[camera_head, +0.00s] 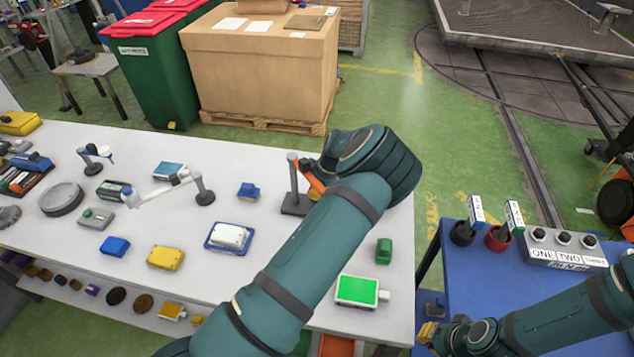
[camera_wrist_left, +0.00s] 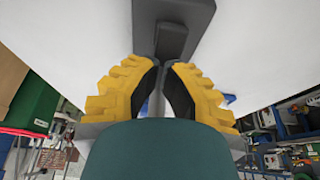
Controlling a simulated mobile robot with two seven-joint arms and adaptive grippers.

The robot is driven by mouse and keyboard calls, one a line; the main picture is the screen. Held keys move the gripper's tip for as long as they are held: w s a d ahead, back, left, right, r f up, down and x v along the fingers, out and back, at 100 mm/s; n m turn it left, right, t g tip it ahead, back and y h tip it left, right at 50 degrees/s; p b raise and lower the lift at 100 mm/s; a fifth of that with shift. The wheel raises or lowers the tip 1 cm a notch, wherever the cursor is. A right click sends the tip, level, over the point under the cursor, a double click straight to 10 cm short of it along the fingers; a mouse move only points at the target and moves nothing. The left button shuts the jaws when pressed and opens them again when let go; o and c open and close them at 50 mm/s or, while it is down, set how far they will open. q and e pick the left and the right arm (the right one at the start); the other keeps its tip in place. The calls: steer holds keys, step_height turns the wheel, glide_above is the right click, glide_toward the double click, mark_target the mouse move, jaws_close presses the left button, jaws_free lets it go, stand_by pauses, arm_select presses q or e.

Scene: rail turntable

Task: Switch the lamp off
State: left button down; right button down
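I cannot tell which lamp is meant or lit. Contact is unclear. My right gripper (camera_head: 432,336) is by the blue table's left edge, its opening unclear.
The white table (camera_head: 200,262) holds several small items: a yellow block (camera_head: 165,258), a green-screened device (camera_head: 357,291), a white-topped blue tray (camera_head: 228,236). A large carton (camera_head: 262,75) stands behind.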

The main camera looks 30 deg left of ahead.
arm_select(q)
steer(key=shift+f, duration=0.15)
steer(key=shift+s+a+f+h+b, duration=0.15)
steer(key=shift+a+f+h+b, duration=0.15)
steer(key=shift+f+h+b, duration=0.4)
steer(key=shift+r, duration=0.25)
steer(key=shift+d, duration=0.25)
steer(key=shift+w+d+r, duration=0.25)
steer(key=shift+d, duration=0.4)
steer(key=shift+a+r+p, duration=0.1)
steer(key=shift+p, duration=0.2)
